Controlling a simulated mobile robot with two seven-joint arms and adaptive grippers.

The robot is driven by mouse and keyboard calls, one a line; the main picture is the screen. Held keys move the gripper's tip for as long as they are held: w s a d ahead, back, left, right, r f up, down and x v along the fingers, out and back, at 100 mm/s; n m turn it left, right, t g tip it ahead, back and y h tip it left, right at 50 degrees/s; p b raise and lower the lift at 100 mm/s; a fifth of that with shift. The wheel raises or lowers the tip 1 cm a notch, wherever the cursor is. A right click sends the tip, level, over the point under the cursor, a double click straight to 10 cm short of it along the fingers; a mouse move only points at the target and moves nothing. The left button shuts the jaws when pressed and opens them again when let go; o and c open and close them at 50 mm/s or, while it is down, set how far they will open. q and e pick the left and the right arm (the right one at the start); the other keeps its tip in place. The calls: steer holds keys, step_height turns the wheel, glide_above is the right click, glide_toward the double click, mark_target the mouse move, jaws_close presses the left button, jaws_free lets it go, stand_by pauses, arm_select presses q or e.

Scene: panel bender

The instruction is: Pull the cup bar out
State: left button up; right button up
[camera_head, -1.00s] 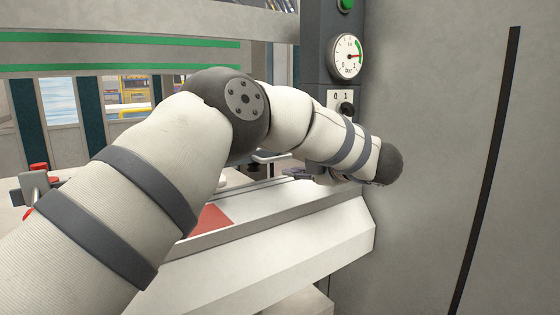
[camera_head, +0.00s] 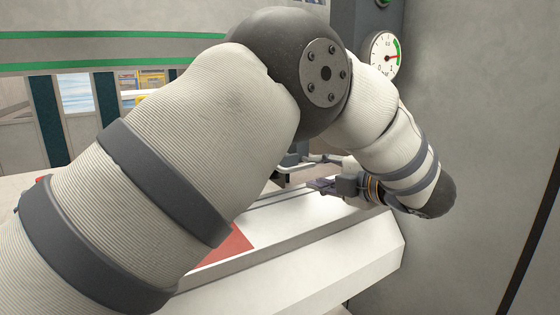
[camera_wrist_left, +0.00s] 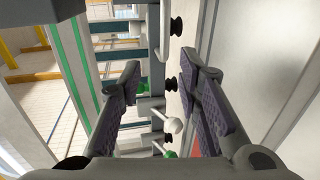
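My left gripper (camera_head: 322,186) is small in the head view, low over the white bed of the machine and partly behind my arm. In the left wrist view its two padded fingers (camera_wrist_left: 166,88) stand wide apart and hold nothing. Between and beyond them runs a pale strip with black round cups (camera_wrist_left: 171,85), which looks like the cup bar. I cannot tell how far the fingers are from the bar. My right gripper is in neither view.
A grey machine wall (camera_head: 480,110) with a dial gauge (camera_head: 385,54) stands close at the right. The white bed edge (camera_head: 350,245) runs below my arm, with a red patch (camera_head: 228,246) on it. A green-striped beam (camera_head: 100,50) crosses the upper left.

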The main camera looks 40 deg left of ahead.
mark_target(294, 169)
arm_select(q)
steer(key=x, duration=0.9)
steer(key=shift+a+f, duration=0.15)
steer(key=shift+f, duration=0.25)
steer(key=shift+w+a, duration=0.2)
steer(key=shift+a, duration=0.3)
jaws_close()
